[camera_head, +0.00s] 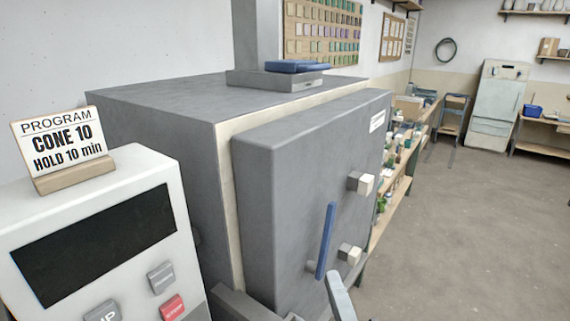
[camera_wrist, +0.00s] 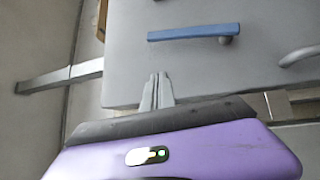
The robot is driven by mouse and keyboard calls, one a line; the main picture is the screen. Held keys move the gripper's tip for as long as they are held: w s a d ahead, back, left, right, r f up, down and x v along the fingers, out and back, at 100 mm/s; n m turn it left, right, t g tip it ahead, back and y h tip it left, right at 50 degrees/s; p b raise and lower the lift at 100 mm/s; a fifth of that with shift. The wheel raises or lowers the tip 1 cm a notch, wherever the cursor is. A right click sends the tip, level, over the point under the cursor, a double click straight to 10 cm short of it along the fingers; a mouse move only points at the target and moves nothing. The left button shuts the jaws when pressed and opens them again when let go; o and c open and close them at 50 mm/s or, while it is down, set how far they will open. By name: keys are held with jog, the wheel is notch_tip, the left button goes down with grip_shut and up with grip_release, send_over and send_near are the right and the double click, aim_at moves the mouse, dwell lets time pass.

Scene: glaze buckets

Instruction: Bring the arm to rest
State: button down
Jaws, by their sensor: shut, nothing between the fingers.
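My gripper (camera_wrist: 158,78) shows in the wrist view with its two grey fingers together and nothing between them. The fingertips point towards the grey kiln door (camera_wrist: 190,70); I cannot tell the exact gap. The blue door handle (camera_wrist: 195,32) lies beyond the fingertips, apart from them in the picture. In the head view the kiln door (camera_head: 290,180) looks closed against the kiln body (camera_head: 150,115), with the blue handle (camera_head: 325,240) on its front. I cannot clearly make out my gripper in the head view.
A white controller (camera_head: 95,235) with a dark screen stands at the left, bearing a sign reading "CONE 10 HOLD 10 min" (camera_head: 60,145). Two pale-tipped blocks stick out from the door. A shelf bench (camera_head: 395,190) stands behind it. Open floor (camera_head: 470,230) lies to the right.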

jog(key=s+d+f+m+g+h, duration=0.1)
jog(key=s+d+f+m, duration=0.2)
jog(key=s+m, duration=0.3)
jog(key=s+d+f+m+g+h+b, duration=0.1)
jog(key=s+f+m, duration=0.5)
jog(key=s, duration=1.1)
jog(key=s+d+f+m+g, duration=0.2)
jog(key=s+d+f+m, duration=0.2)
jog(key=s, duration=0.7)
jog(key=d+m, duration=0.2)
jog(key=m, duration=0.1)
jog(key=shift+s+f+g+h, duration=0.35)
jog(key=shift+s+g+h, duration=0.05)
